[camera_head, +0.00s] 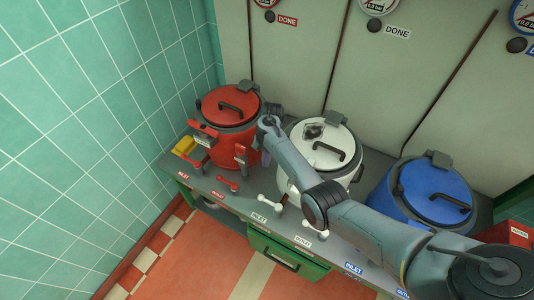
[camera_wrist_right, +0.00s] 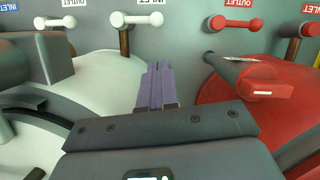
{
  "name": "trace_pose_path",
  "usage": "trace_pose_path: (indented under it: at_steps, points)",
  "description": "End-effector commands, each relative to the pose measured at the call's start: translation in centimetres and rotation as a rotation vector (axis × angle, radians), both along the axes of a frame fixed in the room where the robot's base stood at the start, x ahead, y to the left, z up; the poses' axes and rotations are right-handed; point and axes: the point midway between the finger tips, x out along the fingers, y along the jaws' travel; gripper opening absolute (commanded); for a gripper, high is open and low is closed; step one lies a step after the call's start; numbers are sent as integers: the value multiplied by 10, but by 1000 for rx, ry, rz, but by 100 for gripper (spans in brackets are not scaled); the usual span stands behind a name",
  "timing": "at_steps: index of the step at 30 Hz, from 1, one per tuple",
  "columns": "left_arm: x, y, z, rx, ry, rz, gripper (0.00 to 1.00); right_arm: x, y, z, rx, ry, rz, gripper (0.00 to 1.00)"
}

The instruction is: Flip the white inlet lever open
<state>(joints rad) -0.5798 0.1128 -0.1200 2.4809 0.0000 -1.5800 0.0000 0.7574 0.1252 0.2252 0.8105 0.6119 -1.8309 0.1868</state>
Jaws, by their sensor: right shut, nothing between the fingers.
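The white inlet lever (camera_head: 264,203) is a short white bar with knobbed ends, on the grey bench edge by an INLET label in front of the white kettle (camera_head: 350,178). It also shows in the right wrist view (camera_wrist_right: 137,19), at the top beside its inverted label. My right arm reaches in from the lower right, its end between the red and white kettles. My right gripper (camera_wrist_right: 157,68) has its purple-grey fingers shut and empty, pointing toward the white inlet lever, apart from it in the picture. The arm hides the fingertips in the head view. My left gripper is not in view.
The white outlet lever (camera_head: 293,231) sits right of the inlet lever. The red kettle (camera_head: 218,112) with red levers (camera_head: 226,183) stands left; the blue kettle (camera_head: 410,190) stands right. In the wrist view, a red-handled rod (camera_wrist_right: 250,78) lies right of my fingers. Open floor lies in front.

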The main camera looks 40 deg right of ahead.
Motion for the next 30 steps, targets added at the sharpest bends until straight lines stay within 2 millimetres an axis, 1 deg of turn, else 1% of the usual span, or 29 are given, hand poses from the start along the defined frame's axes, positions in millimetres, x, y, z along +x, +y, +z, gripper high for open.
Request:
trace_pose_path:
  at_steps: [1,3,9,15,21,25,30]
  points:
    - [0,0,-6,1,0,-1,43,-2,4,-15,2,2,1,0]
    - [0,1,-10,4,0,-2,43,-5,8,-30,3,4,2,0]
    - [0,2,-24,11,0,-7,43,-11,19,-71,3,1,1,0]
    - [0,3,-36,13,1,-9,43,-16,28,-104,2,1,1,0]
    - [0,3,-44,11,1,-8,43,-20,34,-125,2,1,2,0]
    - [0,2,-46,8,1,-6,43,-20,35,-132,1,-1,2,0]
    - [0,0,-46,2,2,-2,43,-21,36,-135,0,-1,2,0]
